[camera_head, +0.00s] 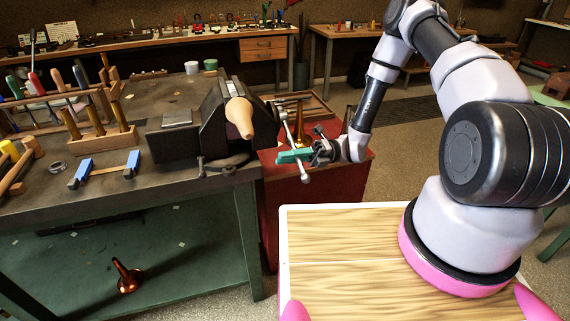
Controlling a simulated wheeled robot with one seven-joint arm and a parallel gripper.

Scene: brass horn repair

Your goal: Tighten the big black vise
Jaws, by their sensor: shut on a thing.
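The big black vise (190,135) is mounted at the right end of the dark workbench. A tan wooden piece (238,117) sits at the top of its jaws. The vise's silver handle bar (288,127) hangs at its right side, tilted, with a round knob at its lower end. My gripper (297,156) reaches in from the right. Its teal fingers are shut on the lower part of the handle bar. The exact contact is small in the picture.
A red cabinet (320,195) stands beneath my gripper, with a wooden tray (308,104) and a brass part on top. Wooden tool racks (95,137) and blue-ended clamps (82,172) crowd the bench's left. A copper-coloured horn piece (126,275) rests on the green lower shelf.

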